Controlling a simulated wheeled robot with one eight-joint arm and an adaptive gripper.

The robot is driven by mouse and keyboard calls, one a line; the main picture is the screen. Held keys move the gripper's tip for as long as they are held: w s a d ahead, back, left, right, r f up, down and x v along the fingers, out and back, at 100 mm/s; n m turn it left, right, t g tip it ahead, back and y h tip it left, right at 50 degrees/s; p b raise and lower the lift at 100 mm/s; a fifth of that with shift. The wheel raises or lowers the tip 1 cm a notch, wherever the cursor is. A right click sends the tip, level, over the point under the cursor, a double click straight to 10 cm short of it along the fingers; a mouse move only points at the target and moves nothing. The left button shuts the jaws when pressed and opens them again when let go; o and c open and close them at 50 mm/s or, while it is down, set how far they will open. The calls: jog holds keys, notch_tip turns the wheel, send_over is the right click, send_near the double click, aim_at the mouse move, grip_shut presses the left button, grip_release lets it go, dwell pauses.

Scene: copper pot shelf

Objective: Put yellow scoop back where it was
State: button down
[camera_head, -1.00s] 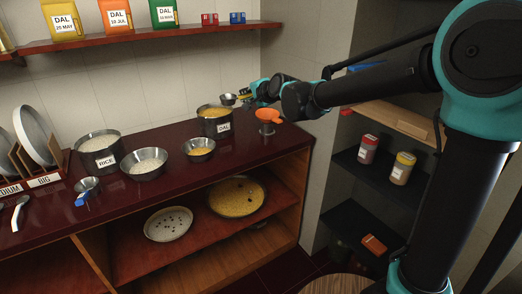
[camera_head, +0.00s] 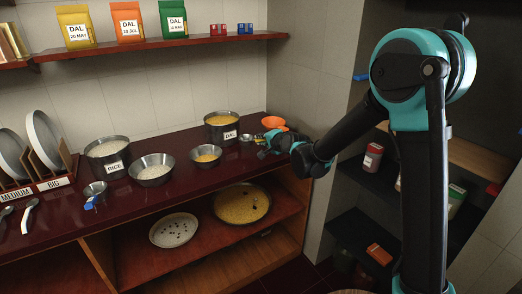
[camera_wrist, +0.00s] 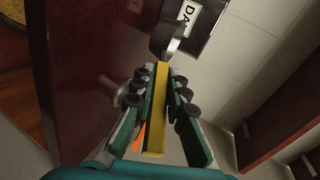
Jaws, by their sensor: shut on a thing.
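The yellow scoop (camera_wrist: 157,112) has a yellow handle and a metal cup (camera_wrist: 168,42). My gripper (camera_wrist: 158,85) is shut on its handle in the wrist view. In the head view the scoop (camera_head: 246,138) is low over the counter, just right of and in front of the steel DAL pot (camera_head: 221,134). I cannot tell whether it touches the counter. My gripper (camera_head: 264,147) partly hides the handle there. The DAL pot holds yellow dal. The wrist view shows its label close to the scoop cup.
An orange funnel (camera_head: 274,123) stands behind my gripper near the counter's right end. A small bowl of dal (camera_head: 206,156), a bowl of rice (camera_head: 152,167), the RICE pot (camera_head: 108,158) and a blue-handled scoop (camera_head: 94,191) stand to the left. The counter's front middle is clear.

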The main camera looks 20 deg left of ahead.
jog(key=shift+f, duration=2.15)
jog(key=c, duration=1.5)
grip_release()
jog(key=shift+f, duration=0.1)
jog(key=shift+c, duration=0.2)
jog(key=v, duration=1.2)
jog(key=s+d+f+n+h, duration=0.2)
jog(key=d+h, duration=0.1)
jog(key=d, duration=1.1)
jog(key=s+d+f+n+g+h, duration=0.1)
jog(key=s+d+f+h, duration=0.1)
jog(key=s+d, duration=0.4)
jog(key=s+d+f+n+g+h, duration=0.2)
jog(key=s+d+f, duration=0.2)
jog(key=s+d, duration=0.3)
jog(key=s+d+f+n+g+h, duration=0.1)
jog(key=s+d, duration=0.5)
jog(key=d, duration=0.8)
notch_tip(320, 180, down, 3)
jog(key=shift+s+r+n+g+h, duration=0.25)
jog(key=shift+g+h, duration=0.25)
jog(key=shift+h, duration=0.5)
